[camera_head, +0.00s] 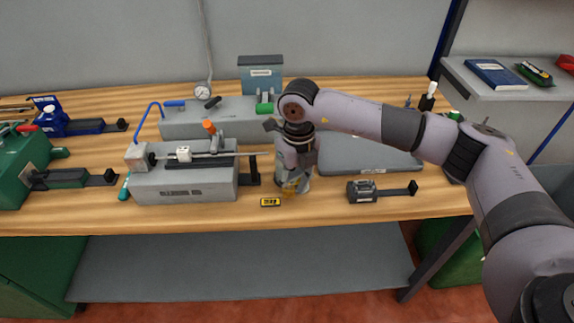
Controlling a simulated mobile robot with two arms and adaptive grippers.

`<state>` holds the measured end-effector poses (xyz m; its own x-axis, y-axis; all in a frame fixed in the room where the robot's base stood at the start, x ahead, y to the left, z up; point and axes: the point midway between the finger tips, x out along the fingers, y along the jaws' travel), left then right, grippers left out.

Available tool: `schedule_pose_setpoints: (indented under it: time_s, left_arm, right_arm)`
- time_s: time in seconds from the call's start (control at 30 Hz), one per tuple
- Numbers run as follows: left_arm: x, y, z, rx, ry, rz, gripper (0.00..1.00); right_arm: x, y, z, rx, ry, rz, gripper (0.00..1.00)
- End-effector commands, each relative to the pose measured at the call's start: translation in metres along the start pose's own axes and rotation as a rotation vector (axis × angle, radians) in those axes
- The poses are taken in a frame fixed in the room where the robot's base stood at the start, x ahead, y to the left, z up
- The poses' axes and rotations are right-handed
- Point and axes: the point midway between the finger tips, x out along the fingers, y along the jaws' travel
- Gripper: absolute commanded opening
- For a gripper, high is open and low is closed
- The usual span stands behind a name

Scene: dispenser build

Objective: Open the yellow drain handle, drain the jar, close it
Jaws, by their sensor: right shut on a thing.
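My right gripper (293,186) points down over the front middle of the bench, its arm coming in from the right. Its fingers are shut at a small yellow part, which looks like the yellow drain handle (290,189) and is mostly covered by them. A greyish, glassy shape that may be the jar (306,183) shows just behind the fingers. The gripper and wrist hide most of it, so its contents and how far the handle is turned cannot be seen. My left gripper is not in view.
A grey dispenser block (185,186) with a syringe-like rod stands left of the gripper. A yellow-black tag (270,202) lies in front. A small dark clamp (365,191) stands right, before a grey plate (370,158).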

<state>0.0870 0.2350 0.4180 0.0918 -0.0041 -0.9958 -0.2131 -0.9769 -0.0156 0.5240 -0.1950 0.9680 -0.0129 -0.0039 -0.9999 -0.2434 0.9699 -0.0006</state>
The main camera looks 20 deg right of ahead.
Motion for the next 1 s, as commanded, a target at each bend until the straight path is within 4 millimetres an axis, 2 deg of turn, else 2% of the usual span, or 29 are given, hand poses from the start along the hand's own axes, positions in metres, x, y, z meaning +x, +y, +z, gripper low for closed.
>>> schedule_pose_setpoints:
  time_s: [0.1, 0.6, 1.0]
  left_arm:
    - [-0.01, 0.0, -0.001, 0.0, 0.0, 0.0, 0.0]
    - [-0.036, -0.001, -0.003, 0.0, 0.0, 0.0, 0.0]
    - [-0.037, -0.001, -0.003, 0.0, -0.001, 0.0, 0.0]
  right_arm:
    - [-0.018, 0.0, 0.001, 0.001, -0.006, 0.0, 0.0]
    - [-0.07, 0.0, 0.002, 0.002, -0.013, 0.001, 0.0]
    - [-0.075, 0.0, 0.002, 0.002, -0.013, 0.001, 0.0]
